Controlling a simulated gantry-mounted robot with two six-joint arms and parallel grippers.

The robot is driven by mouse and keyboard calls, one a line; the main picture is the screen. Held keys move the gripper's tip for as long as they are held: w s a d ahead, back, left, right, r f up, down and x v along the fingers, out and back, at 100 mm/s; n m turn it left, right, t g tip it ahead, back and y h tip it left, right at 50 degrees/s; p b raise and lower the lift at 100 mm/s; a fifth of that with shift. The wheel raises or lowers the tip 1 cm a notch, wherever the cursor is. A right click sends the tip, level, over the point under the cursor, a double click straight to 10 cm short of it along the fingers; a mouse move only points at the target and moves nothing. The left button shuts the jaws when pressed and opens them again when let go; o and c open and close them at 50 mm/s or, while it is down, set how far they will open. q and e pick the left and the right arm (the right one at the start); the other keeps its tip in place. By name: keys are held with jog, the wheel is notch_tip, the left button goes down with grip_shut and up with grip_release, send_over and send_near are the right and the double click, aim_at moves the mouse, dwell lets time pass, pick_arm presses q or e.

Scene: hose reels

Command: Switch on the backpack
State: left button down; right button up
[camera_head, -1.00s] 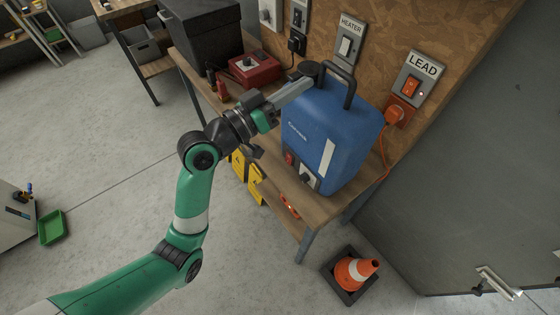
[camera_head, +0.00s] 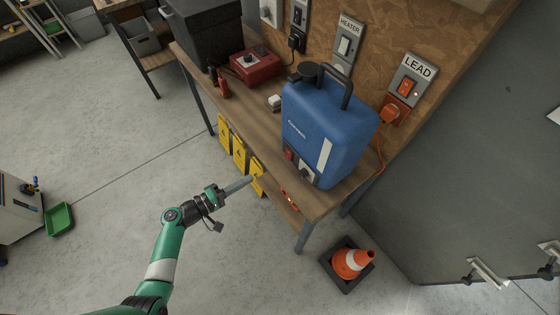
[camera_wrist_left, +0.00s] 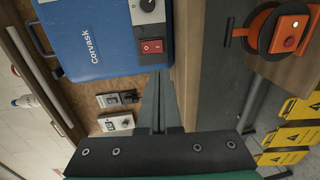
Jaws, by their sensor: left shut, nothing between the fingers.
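The blue backpack (camera_head: 325,125) stands upright on the wooden bench, with a black lid and black handle on top. Its red rocker switch (camera_head: 289,155) is low on the near face, beside a dark-knobbed panel. I cannot tell which way the rocker is set. In the left wrist view the backpack (camera_wrist_left: 85,40) appears sideways, with the red switch (camera_wrist_left: 151,46) just beyond my fingertips. My left gripper (camera_head: 250,181) is shut and empty in front of the bench, apart from the backpack. Its closed fingers (camera_wrist_left: 161,75) point toward the switch side. My right gripper is out of view.
An orange plug (camera_head: 390,112) sits in the wall socket below the LEAD switch (camera_head: 407,88), with its cord running down beside the backpack. A red box (camera_head: 256,66) and a small white block (camera_head: 274,102) are on the bench. A traffic cone (camera_head: 354,263) stands on the floor.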

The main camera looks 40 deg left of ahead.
aim_at(281, 168)
pick_arm(q)
jog(key=b+x, duration=0.9)
jog(key=x, duration=0.5)
jog(key=shift+r, duration=0.1)
jog(key=shift+w+f+b, duration=0.15)
jog(key=shift+f+b, duration=0.3)
jog(key=shift+b, duration=0.75)
jog(key=shift+r, duration=0.35)
